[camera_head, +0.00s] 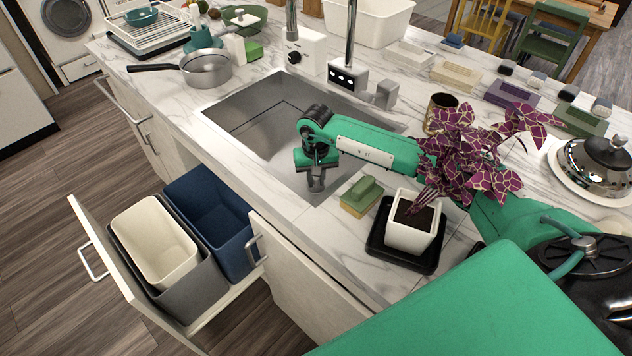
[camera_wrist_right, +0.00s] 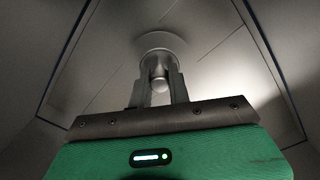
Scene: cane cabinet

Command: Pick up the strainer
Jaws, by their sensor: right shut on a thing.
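My right gripper (camera_head: 316,184) reaches down into the metal sink (camera_head: 262,118) near its front right part. In the right wrist view the gripper (camera_wrist_right: 160,88) is shut on the strainer (camera_wrist_right: 160,42), a round grey metal disc with a small knob. The two fingers stand on either side of the knob. The strainer is at the sink floor or very close to it; I cannot tell whether it is lifted. In the head view I cannot make out the strainer at the gripper. My left gripper is not in view.
A potted purple plant (camera_head: 412,232) stands on a black tray beside my right arm. A green and yellow sponge (camera_head: 361,196) lies at the sink's right edge. A faucet (camera_head: 348,72) rises behind the sink. A pan (camera_head: 206,68) stands left. An open drawer holds bins (camera_head: 158,245).

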